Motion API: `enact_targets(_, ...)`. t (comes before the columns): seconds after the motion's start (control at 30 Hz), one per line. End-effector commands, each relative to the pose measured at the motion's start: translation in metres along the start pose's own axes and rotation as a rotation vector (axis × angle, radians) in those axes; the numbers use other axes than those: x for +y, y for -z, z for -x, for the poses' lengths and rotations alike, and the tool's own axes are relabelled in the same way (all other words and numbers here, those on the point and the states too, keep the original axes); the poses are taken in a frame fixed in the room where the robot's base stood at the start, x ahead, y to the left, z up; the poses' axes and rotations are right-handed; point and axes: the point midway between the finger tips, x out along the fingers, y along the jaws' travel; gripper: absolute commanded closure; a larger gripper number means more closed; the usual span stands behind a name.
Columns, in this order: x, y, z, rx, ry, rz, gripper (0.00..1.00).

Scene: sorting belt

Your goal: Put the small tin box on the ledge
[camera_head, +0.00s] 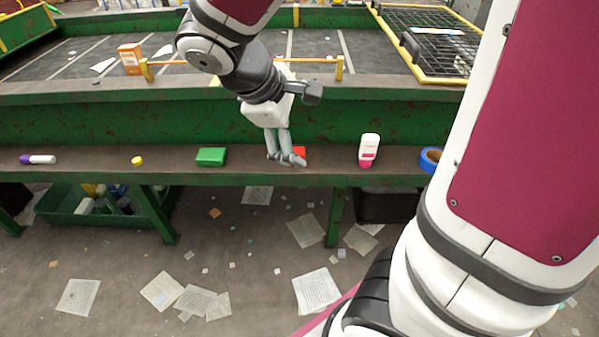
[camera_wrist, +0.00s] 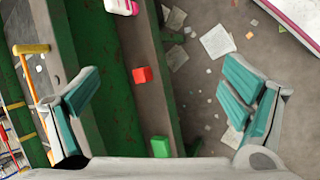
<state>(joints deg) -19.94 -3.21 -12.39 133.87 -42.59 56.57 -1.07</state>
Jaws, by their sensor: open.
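A small red box (camera_head: 300,152) sits on the brown ledge (camera_head: 330,172) along the front of the green belt frame, partly hidden behind my fingers. In the wrist view the red box (camera_wrist: 142,75) shows whole on the ledge, between my spread fingers and apart from them. I cannot tell for sure whether this or the green box (camera_head: 211,157) to its left is the tin box. My gripper (camera_head: 285,160) is open and empty, pointing down at the ledge by the red box; its teal-padded fingers (camera_wrist: 165,75) are wide apart.
The ledge also holds a purple-capped white tube (camera_head: 38,159), a yellow piece (camera_head: 137,160), a white-and-pink bottle (camera_head: 368,150) and a blue tape roll (camera_head: 430,159). An orange carton (camera_head: 130,59) stands on the belt behind. Papers litter the floor. Bare ledge lies between the items.

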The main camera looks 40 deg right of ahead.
Motion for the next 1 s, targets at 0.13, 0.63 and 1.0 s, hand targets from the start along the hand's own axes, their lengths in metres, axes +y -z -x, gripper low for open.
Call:
enact_targets(0.13,-0.029,-0.047,0.026,0.056,0.153,-0.21,0.07)
enact_targets(0.63,-0.136,-0.114,0.095,0.238,0.527,-0.631,0.07)
enact_targets(1.0,-0.143,-0.115,0.099,0.249,0.549,-0.649,0.07)
